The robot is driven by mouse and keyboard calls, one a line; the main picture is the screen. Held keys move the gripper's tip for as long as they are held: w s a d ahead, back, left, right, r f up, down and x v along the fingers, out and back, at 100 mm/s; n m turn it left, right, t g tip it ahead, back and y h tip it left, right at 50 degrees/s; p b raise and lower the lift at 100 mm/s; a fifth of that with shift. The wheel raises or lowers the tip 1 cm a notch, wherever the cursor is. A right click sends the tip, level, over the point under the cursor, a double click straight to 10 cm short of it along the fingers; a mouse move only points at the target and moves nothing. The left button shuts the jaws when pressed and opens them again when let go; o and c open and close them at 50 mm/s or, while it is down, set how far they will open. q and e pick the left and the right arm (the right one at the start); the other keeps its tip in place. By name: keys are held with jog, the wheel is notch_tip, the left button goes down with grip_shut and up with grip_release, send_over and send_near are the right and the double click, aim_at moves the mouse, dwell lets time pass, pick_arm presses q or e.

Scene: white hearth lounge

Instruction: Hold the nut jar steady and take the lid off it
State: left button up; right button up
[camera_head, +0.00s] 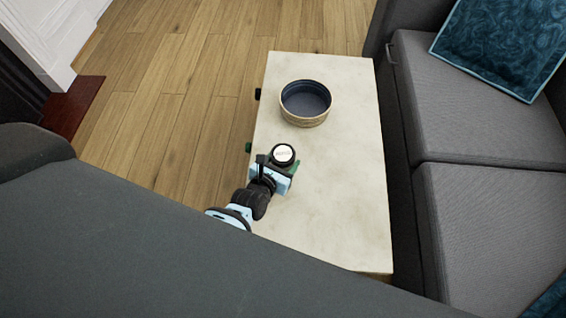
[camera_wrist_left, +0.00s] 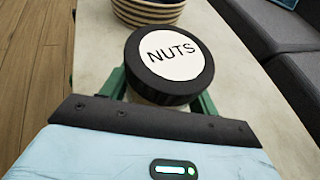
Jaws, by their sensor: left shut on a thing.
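The nut jar stands upright on the pale table (camera_head: 330,210), with its black lid (camera_head: 283,155) on top. In the left wrist view the lid (camera_wrist_left: 170,62) carries a white label reading NUTS, and a little of the jar's pale body (camera_wrist_left: 150,98) shows below it. My left gripper (camera_head: 281,165) is shut on the jar, its green fingers on either side of the body below the lid. Most of the jar's body is hidden by the lid and the gripper. My right gripper is not in view.
A round bowl (camera_head: 305,104) with a dark inside and woven-looking outside stands beyond the jar. A grey sofa (camera_head: 470,150) runs along the table's right side. Wooden floor (camera_head: 190,110) lies to the left. The table's right half is clear.

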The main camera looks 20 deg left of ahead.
aim_at(281, 156)
pick_arm(q)
jog(key=shift+r, duration=0.2)
jog(key=shift+r+p, duration=0.35)
jog(key=shift+r, duration=0.3)
notch_tip(281, 156, up, 2)
jog(key=shift+r+p, duration=0.25)
jog(key=shift+p, duration=0.2)
jog(key=s+a, duration=0.9)
jog(key=a, duration=0.4)
jog(key=shift+a+r, duration=0.15)
jog(key=shift+r, duration=0.3)
jog(key=o, duration=0.4)
jog(key=c, duration=0.7)
jog(key=shift+o, duration=0.2)
